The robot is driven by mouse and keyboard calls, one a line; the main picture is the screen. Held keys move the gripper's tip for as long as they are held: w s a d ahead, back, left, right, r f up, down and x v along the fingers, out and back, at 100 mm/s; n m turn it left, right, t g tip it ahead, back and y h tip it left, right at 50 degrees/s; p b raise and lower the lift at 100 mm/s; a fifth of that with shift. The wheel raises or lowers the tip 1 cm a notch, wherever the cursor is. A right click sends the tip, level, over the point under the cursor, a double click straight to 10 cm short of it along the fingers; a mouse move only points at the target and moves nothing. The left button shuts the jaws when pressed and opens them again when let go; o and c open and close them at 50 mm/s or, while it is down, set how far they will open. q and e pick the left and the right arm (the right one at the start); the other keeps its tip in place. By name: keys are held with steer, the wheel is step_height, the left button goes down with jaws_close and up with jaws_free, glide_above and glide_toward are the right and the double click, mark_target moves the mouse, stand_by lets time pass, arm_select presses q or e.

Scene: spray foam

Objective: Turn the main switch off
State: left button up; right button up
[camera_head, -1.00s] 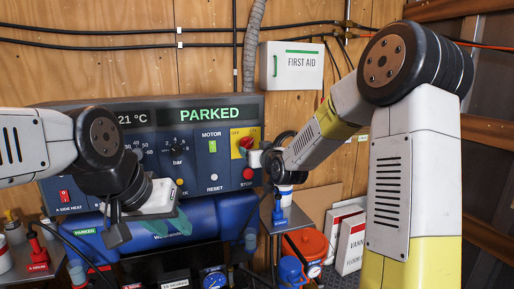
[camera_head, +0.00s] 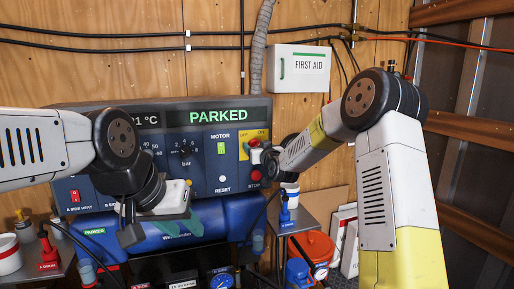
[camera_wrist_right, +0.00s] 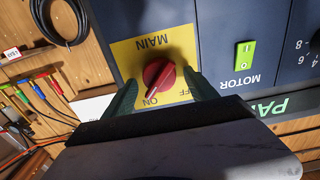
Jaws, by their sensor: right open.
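The main switch is a red knob (camera_wrist_right: 158,75) on a yellow plate (camera_wrist_right: 180,42) marked MAIN, ON and OFF. In the right wrist view its pointer end is by the ON mark. In the head view the yellow plate (camera_head: 245,136) is at the panel's right side, with the knob partly hidden by my right gripper (camera_head: 262,156). In the right wrist view my right gripper (camera_wrist_right: 163,95) is open, with one green finger on each side of the knob and gaps between. My left gripper (camera_head: 180,224) hangs open and empty before the blue cylinder below the panel.
The panel (camera_head: 215,172) also has a green MOTOR switch (camera_head: 221,148), a RESET button (camera_head: 222,179) and a red STOP button (camera_head: 255,175) just below the main switch. A first aid box (camera_head: 299,68) hangs on the wall.

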steer(key=c, duration=1.3)
steer(key=shift+n, duration=0.3)
steer(key=n, duration=0.4)
steer(key=shift+a, duration=0.2)
steer(key=shift+s+f+n, duration=0.1)
steer(key=shift+f+n, duration=0.05)
steer(key=shift+n, duration=3.15)
steer(key=shift+f+n, duration=0.15)
steer(key=shift+n, duration=3.15)
steer(key=shift+a, duration=0.1)
